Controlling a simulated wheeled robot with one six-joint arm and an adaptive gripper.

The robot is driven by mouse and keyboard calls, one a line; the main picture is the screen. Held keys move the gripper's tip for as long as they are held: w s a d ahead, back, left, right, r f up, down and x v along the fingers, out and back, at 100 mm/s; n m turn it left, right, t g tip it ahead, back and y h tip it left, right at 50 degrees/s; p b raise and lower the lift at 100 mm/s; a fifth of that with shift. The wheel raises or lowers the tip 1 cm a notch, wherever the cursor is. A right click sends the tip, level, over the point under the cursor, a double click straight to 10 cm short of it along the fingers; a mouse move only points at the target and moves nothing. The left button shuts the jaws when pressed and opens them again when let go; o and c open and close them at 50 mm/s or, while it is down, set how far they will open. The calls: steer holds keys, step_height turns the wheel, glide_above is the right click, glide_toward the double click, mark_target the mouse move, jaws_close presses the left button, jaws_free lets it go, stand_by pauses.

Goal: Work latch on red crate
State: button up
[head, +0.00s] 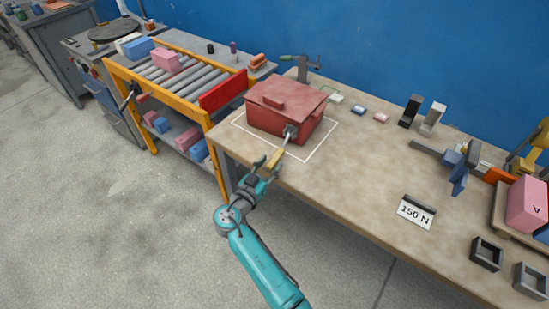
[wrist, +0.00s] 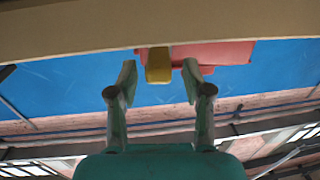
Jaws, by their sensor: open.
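The red crate (head: 284,108) sits on the bench inside a white outline, its lid down. On its front face is a grey latch mount (head: 291,131) with a lever that ends in a yellow handle (head: 275,159), pointing out toward the bench's front edge. My gripper (head: 263,166) is open at the handle, by the bench edge. In the wrist view the yellow handle (wrist: 158,65) shows between and beyond the two open fingertips (wrist: 158,78), with a gap on each side. The red crate (wrist: 215,52) shows behind it, partly hidden by the bench edge (wrist: 80,32).
A yellow-framed roller table (head: 175,75) with pink and blue boxes stands to the left. A vice (head: 302,66) is behind the crate.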

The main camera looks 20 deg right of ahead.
mark_target(280, 150)
steer(key=shift+x, duration=1.7)
jaws_close()
